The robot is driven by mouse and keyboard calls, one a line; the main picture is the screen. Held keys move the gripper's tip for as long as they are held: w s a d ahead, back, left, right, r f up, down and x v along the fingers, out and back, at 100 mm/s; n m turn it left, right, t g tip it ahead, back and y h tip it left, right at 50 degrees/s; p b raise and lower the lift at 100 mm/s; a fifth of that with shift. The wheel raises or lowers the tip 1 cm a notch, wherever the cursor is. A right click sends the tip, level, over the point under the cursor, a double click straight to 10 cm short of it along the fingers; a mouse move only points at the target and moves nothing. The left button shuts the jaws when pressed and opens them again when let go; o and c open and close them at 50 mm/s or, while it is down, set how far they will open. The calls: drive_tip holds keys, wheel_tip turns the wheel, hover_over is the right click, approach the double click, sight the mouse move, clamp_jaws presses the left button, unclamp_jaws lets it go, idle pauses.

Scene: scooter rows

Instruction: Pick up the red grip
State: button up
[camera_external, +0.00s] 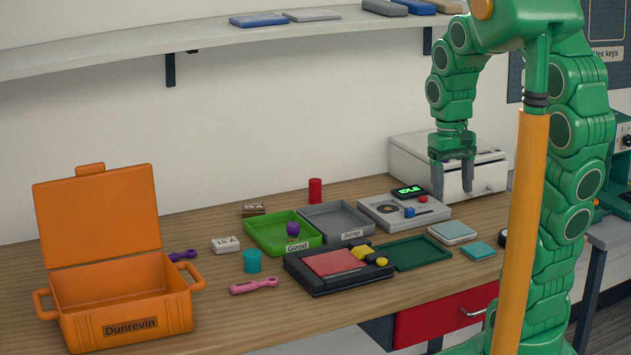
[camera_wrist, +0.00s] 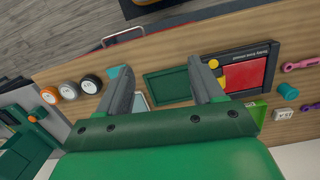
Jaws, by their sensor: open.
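The red grip (camera_external: 315,190) is a short upright red cylinder at the back of the wooden bench, behind the green and grey trays. I cannot make it out in the wrist view. My gripper (camera_external: 452,190) hangs pointing down over the right part of the bench, well to the right of the red grip and above the bench top. In the wrist view, my gripper (camera_wrist: 160,68) has its two fingers spread with nothing between them.
A green tray (camera_external: 262,242) holding a purple piece and a grey tray (camera_external: 325,212) stand in front of the red grip. A teal cylinder (camera_external: 252,261), pink tool (camera_external: 253,286) and open orange case (camera_external: 130,325) lie left. A device (camera_external: 375,212) stands right; a shelf (camera_external: 210,40) hangs above.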

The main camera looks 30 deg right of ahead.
drive_tip(key=w+d+m+t, duration=0.1)
drive_tip(key=w+d+m, duration=0.1)
drive_tip(key=w, duration=2)
drive_tip(key=m+t, duration=0.1)
hover_over(315, 180)
drive_tip(key=f, duration=1.3)
drive_tip(key=shift+d+f, duration=0.15)
drive_tip(key=shift+d, duration=0.1)
drive_tip(key=shift+w+a+f, duration=0.1)
drive_tip(key=shift+f, duration=1.85)
drive_tip(key=shift+w+a+f, duration=0.1)
drive_tip(key=shift+f, duration=1.8)
drive_tip(key=shift+c, duration=0.5)
drive_tip(key=c, duration=1)
